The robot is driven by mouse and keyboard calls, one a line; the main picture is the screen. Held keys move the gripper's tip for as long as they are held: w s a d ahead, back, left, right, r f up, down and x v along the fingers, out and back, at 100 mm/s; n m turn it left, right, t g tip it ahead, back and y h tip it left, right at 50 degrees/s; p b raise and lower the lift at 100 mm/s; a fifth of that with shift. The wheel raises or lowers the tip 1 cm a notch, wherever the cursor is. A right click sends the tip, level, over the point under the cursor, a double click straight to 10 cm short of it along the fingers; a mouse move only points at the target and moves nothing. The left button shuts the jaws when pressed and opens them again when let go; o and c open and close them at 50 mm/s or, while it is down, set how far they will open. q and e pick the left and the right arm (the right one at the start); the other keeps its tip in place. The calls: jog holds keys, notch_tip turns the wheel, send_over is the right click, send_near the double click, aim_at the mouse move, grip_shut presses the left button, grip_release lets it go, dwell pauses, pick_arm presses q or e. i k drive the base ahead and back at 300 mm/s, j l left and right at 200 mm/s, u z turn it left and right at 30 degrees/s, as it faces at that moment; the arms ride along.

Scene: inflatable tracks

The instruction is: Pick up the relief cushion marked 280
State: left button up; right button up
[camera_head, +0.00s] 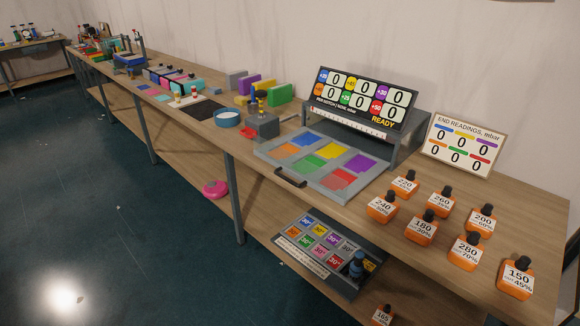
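The relief cushion marked 280 (466,254) is a small orange block with a white label and a black knob on top. It stands upright on the right part of the wooden table top. Similar orange cushions stand around it: 180 (420,230) to its left, 200 (481,220) behind it and 150 (516,281) to its right. Further back are 240 (382,209), 220 (404,186) and 260 (442,202). Neither of my grippers is in view.
A grey tray with coloured squares (284,151) and a dark handle lies left of the cushions. A scoreboard (365,97) and a readings sign (464,144) stand behind. Below, a shelf holds a panel (294,259) and a cushion marked 165 (382,316). Open floor lies left.

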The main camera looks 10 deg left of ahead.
aim_at(466, 253)
jog(key=z, duration=0.85)
